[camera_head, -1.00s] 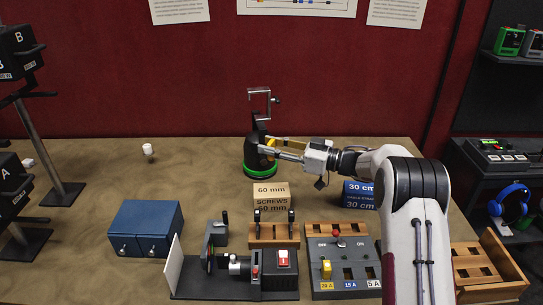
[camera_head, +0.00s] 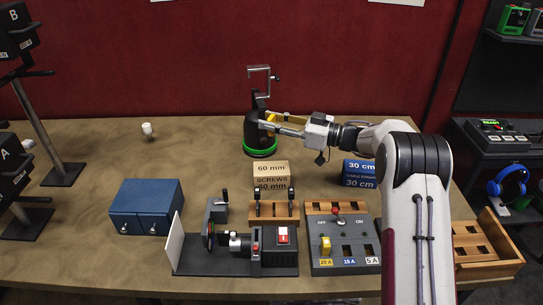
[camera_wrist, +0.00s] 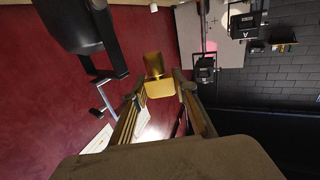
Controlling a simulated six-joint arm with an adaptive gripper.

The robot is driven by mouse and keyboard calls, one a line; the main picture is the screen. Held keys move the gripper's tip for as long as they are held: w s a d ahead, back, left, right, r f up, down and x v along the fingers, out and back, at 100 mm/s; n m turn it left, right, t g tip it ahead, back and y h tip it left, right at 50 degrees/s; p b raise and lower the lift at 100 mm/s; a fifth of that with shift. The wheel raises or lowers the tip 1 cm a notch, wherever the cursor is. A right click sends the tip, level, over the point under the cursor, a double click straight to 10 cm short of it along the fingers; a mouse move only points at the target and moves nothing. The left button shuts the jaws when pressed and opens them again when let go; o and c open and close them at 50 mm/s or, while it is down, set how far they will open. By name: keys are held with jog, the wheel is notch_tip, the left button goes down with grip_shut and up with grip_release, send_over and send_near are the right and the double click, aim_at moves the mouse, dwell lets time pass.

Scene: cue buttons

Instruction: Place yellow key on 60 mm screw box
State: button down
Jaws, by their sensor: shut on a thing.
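The yellow key (camera_head: 271,118) is held at the tips of my gripper (camera_head: 273,125), beside the black stand with the green ring. In the wrist view the yellow key (camera_wrist: 156,84) shows between the two fingertips (camera_wrist: 160,88), which are shut on it. The tan 60 mm screw box (camera_head: 270,170) stands on the table, nearer the camera and below my gripper in the head view. Its top looks bare.
The black stand (camera_head: 259,151) with a crank is just left of my gripper. A blue 30 cm box (camera_head: 358,173) is to the right. A wooden rack (camera_head: 274,213), a vise-like fixture (camera_head: 235,262) and a fuse panel (camera_head: 343,246) stand in front. A blue cabinet (camera_head: 146,207) is left.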

jog(key=shift+f, duration=3.1)
jog(key=shift+f, duration=1.85)
jog(key=shift+f, duration=0.15)
jog(key=c, duration=1.6)
grip_release()
jog(key=shift+v, duration=3.75)
